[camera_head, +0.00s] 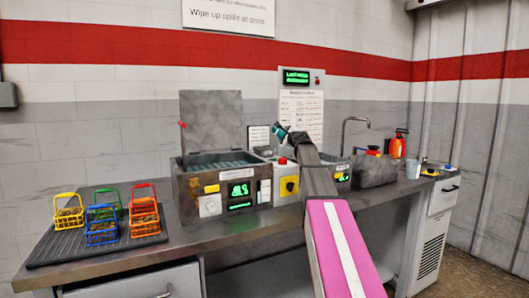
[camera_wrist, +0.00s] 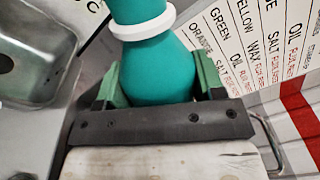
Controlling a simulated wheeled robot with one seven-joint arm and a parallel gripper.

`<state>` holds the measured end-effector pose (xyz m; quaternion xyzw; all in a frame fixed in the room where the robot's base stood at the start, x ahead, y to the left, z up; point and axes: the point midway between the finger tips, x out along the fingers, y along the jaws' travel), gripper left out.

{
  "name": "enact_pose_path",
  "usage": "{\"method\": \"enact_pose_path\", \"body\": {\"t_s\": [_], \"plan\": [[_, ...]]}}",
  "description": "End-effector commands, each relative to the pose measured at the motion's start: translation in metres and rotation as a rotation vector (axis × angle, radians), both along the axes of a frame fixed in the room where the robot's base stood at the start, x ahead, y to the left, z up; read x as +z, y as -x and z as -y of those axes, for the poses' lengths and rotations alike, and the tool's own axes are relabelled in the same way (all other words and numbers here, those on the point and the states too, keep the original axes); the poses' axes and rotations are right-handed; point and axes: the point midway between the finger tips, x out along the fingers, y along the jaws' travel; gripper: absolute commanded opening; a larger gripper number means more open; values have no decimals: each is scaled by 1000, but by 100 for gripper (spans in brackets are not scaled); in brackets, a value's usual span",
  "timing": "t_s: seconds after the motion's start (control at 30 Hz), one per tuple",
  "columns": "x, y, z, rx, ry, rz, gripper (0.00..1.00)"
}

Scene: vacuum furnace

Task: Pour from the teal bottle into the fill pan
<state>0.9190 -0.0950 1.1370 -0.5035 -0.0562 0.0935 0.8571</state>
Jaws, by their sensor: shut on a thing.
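My gripper (camera_wrist: 158,84) has its green fingers on both sides of the teal bottle (camera_wrist: 155,62) and is shut on it. The bottle has a white ring around its narrower part. In the head view the small teal bottle (camera_head: 280,131) is tilted and held above the bench behind the front units, at the end of my arm. Its mouth and contents are not clear. I cannot pick out the fill pan for certain; my arm hides part of the bench middle.
The bench (camera_head: 250,238) carries a bath unit (camera_head: 190,180) with a raised lid, a red-capped container (camera_head: 285,182) and a sink (camera_head: 375,172); a metal basin (camera_wrist: 30,75) shows in the wrist view. Coloured baskets stand on a black mat (camera_head: 60,248). A chart (camera_head: 301,112) hangs behind.

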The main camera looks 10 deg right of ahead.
Motion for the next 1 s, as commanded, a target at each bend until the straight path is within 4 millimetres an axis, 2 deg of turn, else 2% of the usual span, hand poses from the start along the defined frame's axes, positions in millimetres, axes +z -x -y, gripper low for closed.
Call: {"method": "enact_pose_path", "body": {"t_s": [0.23, 1.0], "plan": [[4, 0, -3, 0, -72, -16, 34], [5, 0, -3, 0, -73, -16, 34]]}}
